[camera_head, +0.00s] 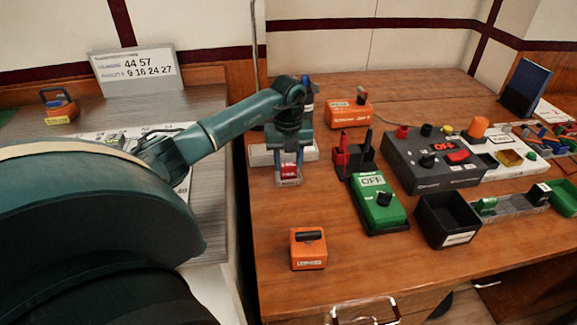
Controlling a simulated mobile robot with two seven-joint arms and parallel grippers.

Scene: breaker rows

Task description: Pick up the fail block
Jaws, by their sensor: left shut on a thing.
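My left gripper (288,158) points down over the left part of the wooden desk and is shut on a small red block (289,171). The block has a pale label too small to read, so I cannot confirm from the lettering that it is the fail block. The fingers hide its upper sides. I cannot tell whether it touches the desk or hangs just above it. My right gripper is not in view.
An orange block with a black handle (308,250) sits near the desk's front. A green OFF box (379,205), black bin (447,220) and grey switch panel (432,160) stand to the right. The desk (285,215) is clear between gripper and front block.

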